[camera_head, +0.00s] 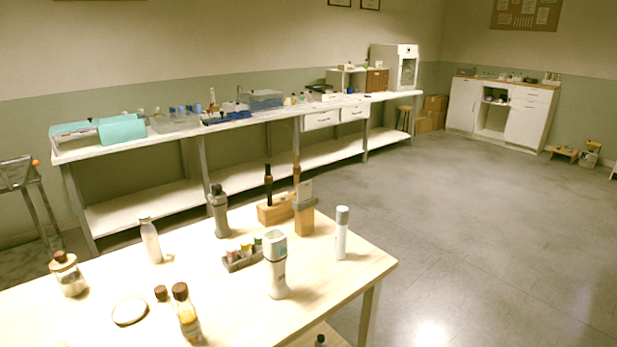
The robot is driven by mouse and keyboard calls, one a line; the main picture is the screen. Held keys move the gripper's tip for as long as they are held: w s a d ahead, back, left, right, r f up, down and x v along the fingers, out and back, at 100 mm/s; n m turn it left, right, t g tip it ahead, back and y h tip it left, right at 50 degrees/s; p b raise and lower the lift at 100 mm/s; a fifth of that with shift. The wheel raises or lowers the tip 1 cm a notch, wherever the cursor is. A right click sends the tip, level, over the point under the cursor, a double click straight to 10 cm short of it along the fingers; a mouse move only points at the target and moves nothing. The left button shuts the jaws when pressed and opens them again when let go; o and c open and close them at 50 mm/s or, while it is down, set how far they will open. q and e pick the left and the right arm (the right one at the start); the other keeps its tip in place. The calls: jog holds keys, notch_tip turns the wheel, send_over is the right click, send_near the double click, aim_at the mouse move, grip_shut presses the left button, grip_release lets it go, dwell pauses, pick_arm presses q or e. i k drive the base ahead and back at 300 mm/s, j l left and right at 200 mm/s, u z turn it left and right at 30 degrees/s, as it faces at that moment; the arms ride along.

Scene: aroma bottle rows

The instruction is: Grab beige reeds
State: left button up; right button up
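On the light wooden table (60,312), a pale beige upright piece (305,189) rises from a grey collar on a tan wooden block (304,222). It may be the beige reeds, but it is too small to tell single sticks. Just left of it, a lower wooden block (270,214) holds a dark stick-like piece (268,184) and a brown one (296,174). Neither of my grippers is in view.
Near these stand a grey bottle (219,214), a white cylinder (342,235), a white bottle (276,272) and a rack (243,261) of small vials. A white bottle (151,242), corked jar (68,278), round dish (130,311) and brown-capped bottles (187,316) stand left. Floor right of the table is clear.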

aim_at(296, 168)
jog(key=i+l, duration=0.2)
jog(key=l, duration=0.15)
jog(key=i+l+u, duration=0.1)
jog(key=l, duration=0.25)
jog(key=i+l+u, duration=0.1)
jog(key=l, duration=0.3)
jog(key=i+l, duration=0.3)
jog(key=i+l+u, duration=0.1)
jog(key=l, duration=0.4)
jog(key=i+l, duration=0.15)
jog(key=l, duration=0.25)
jog(key=i+l+u, duration=0.1)
jog(key=l, duration=0.3)
jog(key=i+l+u, duration=0.1)
jog(key=l, duration=0.3)
jog(key=i, duration=0.1)
